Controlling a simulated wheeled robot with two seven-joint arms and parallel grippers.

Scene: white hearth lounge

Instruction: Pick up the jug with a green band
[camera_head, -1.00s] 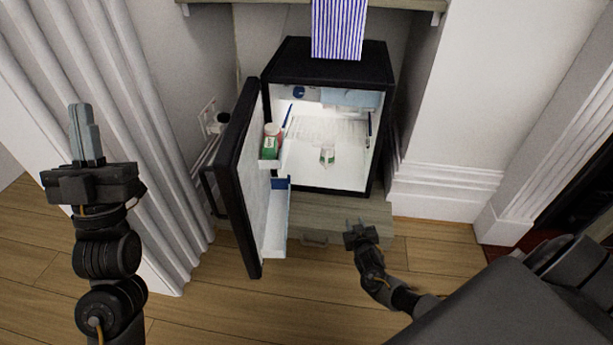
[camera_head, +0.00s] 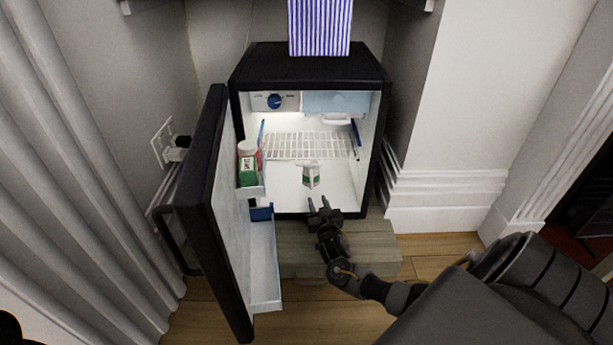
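My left gripper is out of the picture; only a dark piece shows at the lower left corner.
A striped blue and white object (camera_head: 320,27) stands on top. Wooden floor lies in front.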

